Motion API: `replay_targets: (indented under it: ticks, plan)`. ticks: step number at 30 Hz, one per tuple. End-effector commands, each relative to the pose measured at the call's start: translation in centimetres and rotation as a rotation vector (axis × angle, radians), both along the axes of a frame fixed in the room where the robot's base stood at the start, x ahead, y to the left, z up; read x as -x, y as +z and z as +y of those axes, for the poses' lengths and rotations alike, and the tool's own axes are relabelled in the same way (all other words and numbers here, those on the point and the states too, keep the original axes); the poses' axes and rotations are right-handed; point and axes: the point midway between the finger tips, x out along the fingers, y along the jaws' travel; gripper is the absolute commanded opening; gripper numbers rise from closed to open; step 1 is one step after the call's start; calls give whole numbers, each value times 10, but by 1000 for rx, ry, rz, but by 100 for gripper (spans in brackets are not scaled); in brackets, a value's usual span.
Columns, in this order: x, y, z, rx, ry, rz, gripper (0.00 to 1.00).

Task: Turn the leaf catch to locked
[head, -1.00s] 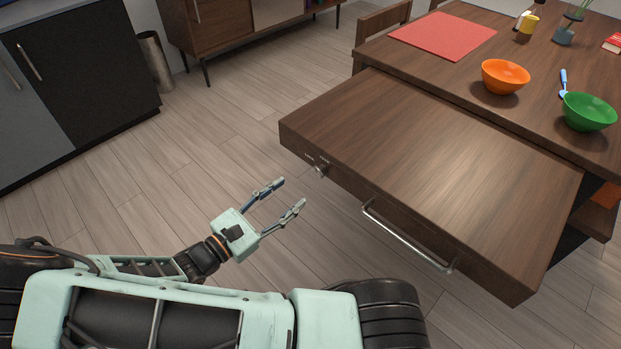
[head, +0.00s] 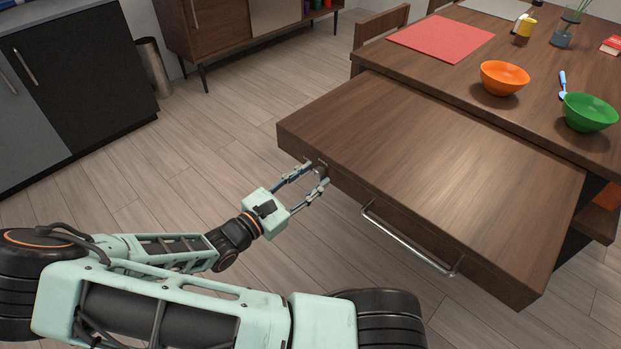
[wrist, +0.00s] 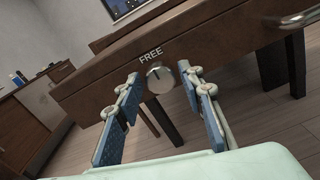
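The leaf catch, a round silver knob (wrist: 160,79), sits on the front edge of the pulled-out table leaf (head: 430,180). In the wrist view the word FREE (wrist: 150,55) shows just above it. No other label is readable. My gripper (head: 321,176) is open at the leaf's front edge, in front of the catch. In the wrist view the fingertips (wrist: 160,82) stand on either side of the knob, with a gap to each side. In the head view the fingers largely hide the knob.
A metal bar handle (head: 408,240) is on the leaf front, right of the catch. An orange bowl (head: 504,78), a green bowl (head: 588,112) and a red placemat (head: 442,38) are on the table behind. The floor left of the leaf is clear.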

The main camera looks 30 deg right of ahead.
Motion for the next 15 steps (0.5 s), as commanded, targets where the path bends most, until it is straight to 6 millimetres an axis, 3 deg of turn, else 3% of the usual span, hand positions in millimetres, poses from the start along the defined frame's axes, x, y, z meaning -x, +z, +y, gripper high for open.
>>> replay_targets:
  ticks: [1,8,15]
  plan:
    - [0,0,0,0,0,0,28]
    - [0,0,0,0,0,0,2]
    - [0,2,0,7,-1,20,2]
